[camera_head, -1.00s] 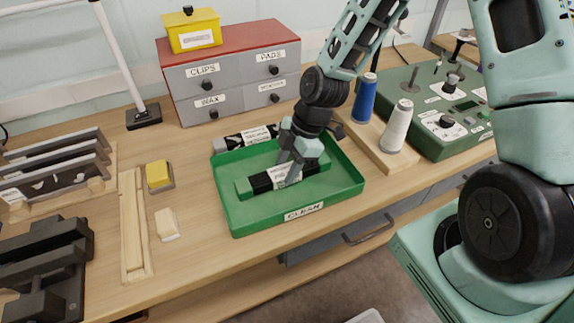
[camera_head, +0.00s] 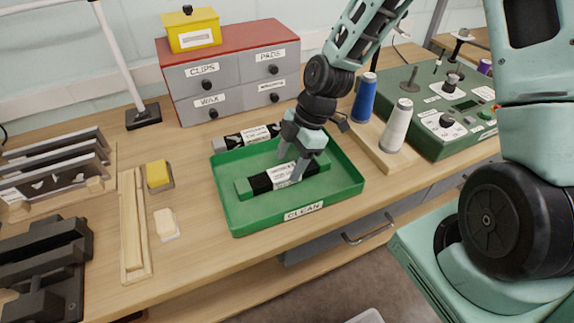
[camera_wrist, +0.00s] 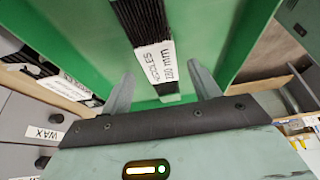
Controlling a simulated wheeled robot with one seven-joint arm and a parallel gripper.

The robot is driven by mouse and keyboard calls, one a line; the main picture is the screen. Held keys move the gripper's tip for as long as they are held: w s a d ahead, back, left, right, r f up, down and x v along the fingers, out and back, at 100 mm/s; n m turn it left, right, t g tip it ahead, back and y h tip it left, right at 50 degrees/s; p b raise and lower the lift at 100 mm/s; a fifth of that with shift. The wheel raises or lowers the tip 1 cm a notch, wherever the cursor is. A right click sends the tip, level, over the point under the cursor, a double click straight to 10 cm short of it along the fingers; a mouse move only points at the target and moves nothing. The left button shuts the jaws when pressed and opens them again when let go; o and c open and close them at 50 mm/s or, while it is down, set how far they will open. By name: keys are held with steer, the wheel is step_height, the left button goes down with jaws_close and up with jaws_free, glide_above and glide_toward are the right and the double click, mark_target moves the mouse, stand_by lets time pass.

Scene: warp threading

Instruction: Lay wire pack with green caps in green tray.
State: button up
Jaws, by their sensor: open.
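The wire pack with green caps (camera_head: 262,181) is a black bundle with a white label. It lies flat on the floor of the green tray (camera_head: 240,222), which is labelled CLEAN. My gripper (camera_head: 289,172) is above the pack's right half, over the tray. In the wrist view my gripper (camera_wrist: 160,90) has its two fingers wide apart, one on each side of the line of the pack (camera_wrist: 146,28). The pack is not held. The fingers hide a little of the pack in the head view.
Another dark wire pack (camera_head: 250,135) lies behind the tray. The grey drawer cabinet (camera_head: 232,80) stands behind that. A blue spool (camera_head: 364,98) and a white spool (camera_head: 397,127) stand at the right. A yellow block (camera_head: 158,174) is left of the tray.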

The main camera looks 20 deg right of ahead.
steer(key=v, duration=1)
steer(key=s+a+r+m+h, duration=0.1)
steer(key=s+a+r+m, duration=0.1)
steer(key=s, duration=0.4)
steer(key=s+a+r+m+h, duration=0.1)
steer(key=s+a+r+m, duration=0.1)
steer(key=s+a+m, duration=0.3)
steer(key=s+a+r+m+h, duration=0.2)
steer(key=s+a+m, duration=0.1)
steer(key=s, duration=0.6)
steer(key=shift+a+r, duration=0.35)
steer(key=shift+a, duration=0.15)
